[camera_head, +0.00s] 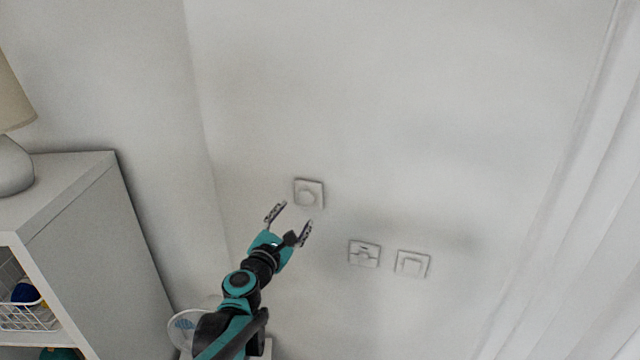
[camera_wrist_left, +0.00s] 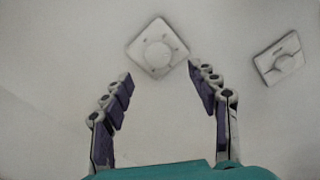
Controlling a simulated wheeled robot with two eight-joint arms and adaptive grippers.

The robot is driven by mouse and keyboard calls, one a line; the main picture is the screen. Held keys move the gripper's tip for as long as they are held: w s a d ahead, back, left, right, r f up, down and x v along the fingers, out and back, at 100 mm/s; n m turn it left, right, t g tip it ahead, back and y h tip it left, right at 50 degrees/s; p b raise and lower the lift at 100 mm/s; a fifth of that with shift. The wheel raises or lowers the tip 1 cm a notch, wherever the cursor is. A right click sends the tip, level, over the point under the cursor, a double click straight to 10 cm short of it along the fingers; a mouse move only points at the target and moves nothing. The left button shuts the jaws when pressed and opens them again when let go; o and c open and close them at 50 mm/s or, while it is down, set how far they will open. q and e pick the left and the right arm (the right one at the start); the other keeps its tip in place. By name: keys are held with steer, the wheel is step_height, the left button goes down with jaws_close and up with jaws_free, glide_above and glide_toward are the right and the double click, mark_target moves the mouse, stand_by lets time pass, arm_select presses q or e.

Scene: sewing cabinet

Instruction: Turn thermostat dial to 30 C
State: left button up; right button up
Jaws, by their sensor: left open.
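The thermostat is a white square plate (camera_head: 309,193) with a round white dial on the wall, near the middle of the head view. In the left wrist view the plate looks tilted like a diamond, and its dial (camera_wrist_left: 158,56) shows beyond the fingertips. The marks around the dial are too small to read. My left gripper (camera_head: 291,216) is open and empty, just below the thermostat in the head view. In the left wrist view its fingers (camera_wrist_left: 160,82) are spread, with the dial ahead between them and no contact seen. My right gripper is not in view.
Two other white wall plates (camera_head: 364,253) (camera_head: 412,264) sit lower right of the thermostat. A white cabinet (camera_head: 140,260) with a lamp (camera_head: 14,165) on it stands at left. A white fan (camera_head: 184,325) is low beside my arm. Pale curtains hang at right.

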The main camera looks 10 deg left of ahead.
mark_target(305, 199)
arm_select(q)
steer(key=w, duration=0.7)
steer(key=shift+w+d, duration=0.25)
steer(key=shift+d, duration=0.05)
steer(key=c, duration=1.2)
